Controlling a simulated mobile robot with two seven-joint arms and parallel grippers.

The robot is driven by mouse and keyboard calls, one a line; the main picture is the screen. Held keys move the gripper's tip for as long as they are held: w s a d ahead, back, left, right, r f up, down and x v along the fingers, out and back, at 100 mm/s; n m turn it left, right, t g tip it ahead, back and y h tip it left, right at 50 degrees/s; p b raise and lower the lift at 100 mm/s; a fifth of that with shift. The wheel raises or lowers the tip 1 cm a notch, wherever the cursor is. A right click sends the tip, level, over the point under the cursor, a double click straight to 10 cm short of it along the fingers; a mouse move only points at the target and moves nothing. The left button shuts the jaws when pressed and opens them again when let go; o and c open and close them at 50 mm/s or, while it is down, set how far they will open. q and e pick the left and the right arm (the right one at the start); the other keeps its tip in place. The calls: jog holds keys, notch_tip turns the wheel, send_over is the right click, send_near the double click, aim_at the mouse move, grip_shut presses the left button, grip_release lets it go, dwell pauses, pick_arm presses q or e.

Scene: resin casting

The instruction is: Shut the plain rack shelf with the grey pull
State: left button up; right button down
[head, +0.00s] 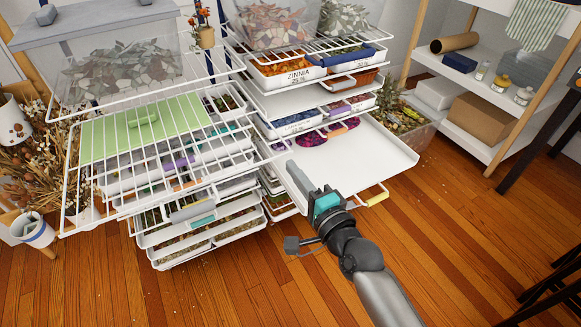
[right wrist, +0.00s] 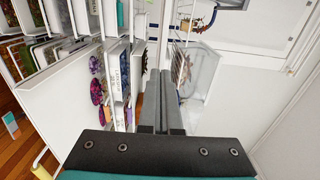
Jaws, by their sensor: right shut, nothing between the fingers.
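A plain white shelf (head: 375,150) is pulled far out of the right-hand rack stack in the head view. It also shows at the left of the right wrist view (right wrist: 65,100). My right gripper (head: 292,168) is shut and empty, by the left side of this shelf; I cannot tell whether it touches. Its two grey fingers stand together in the right wrist view (right wrist: 167,85). A grey pull (head: 188,212) shows at the front of the left stack, below the wire shelves; I cannot tell which shelf bears it. My left gripper is not in view.
Wire shelves (head: 105,205) jut from the left stack, one bearing a green lid (head: 140,122). A yellow pull (head: 378,198) sits below the plain shelf's front right. A side shelf unit (head: 470,140) stands at right.

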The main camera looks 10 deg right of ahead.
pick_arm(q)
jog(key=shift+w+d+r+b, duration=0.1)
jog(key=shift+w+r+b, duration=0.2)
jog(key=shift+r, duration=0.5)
pick_arm(e)
jog(key=shift+x, duration=1.05)
jog(key=shift+w, duration=0.1)
